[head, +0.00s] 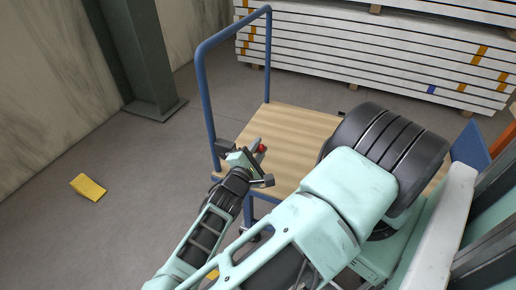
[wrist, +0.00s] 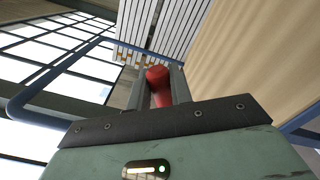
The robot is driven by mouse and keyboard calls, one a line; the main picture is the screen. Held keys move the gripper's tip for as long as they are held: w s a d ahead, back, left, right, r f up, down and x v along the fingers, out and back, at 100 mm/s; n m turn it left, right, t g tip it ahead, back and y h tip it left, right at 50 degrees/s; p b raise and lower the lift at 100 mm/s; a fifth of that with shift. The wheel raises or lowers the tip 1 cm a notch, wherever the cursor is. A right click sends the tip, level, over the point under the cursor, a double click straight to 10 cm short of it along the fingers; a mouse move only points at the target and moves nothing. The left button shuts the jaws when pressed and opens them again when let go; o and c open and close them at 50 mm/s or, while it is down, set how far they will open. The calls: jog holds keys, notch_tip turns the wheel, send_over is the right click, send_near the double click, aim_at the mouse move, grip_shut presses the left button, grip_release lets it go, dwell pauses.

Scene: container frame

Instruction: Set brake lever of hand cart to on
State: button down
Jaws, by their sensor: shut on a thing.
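The hand cart has a blue tube handle (head: 205,95) and a wooden deck (head: 290,128). The red knob of the brake lever (head: 261,148) shows at the deck's near left edge, by the foot of the handle. My gripper (head: 255,160) is at that edge with its fingers around the red knob. In the wrist view the red brake lever (wrist: 158,80) stands between my two fingers (wrist: 160,88), which are shut on it. The lower part of the lever is hidden behind the gripper body.
Long white stacked boards (head: 390,55) lie behind the cart. A dark green steel column (head: 145,60) stands at the back left. A yellow piece (head: 88,187) lies on the floor at left. The floor between it and the cart is clear.

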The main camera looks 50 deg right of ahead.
jog(key=c, duration=1.3)
grip_release()
jog(key=shift+a, duration=0.15)
jog(key=b+v, duration=0.1)
jog(key=v, duration=1.6)
jog(key=shift+a+b, duration=0.1)
jog(key=shift+b, duration=0.25)
jog(key=s+a+r+m+g+y+p, duration=0.25)
jog(key=s+a+r+g+y, duration=0.3)
jog(key=s+g+y, duration=0.3)
jog(key=a+r+y+p, duration=0.1)
jog(key=r+y, duration=0.2)
jog(key=r, duration=0.3)
jog(key=a+r+t+y+p, duration=0.1)
jog(key=a+r+y+p, duration=0.1)
jog(key=r, duration=0.5)
jog(key=a+r+t+y+p, duration=0.1)
jog(key=a+r+y, duration=0.1)
jog(key=r+y, duration=0.2)
notch_tip(320, 180, up, 3)
jog(key=shift+w+f+m, duration=0.15)
jog(key=shift+m, duration=0.1)
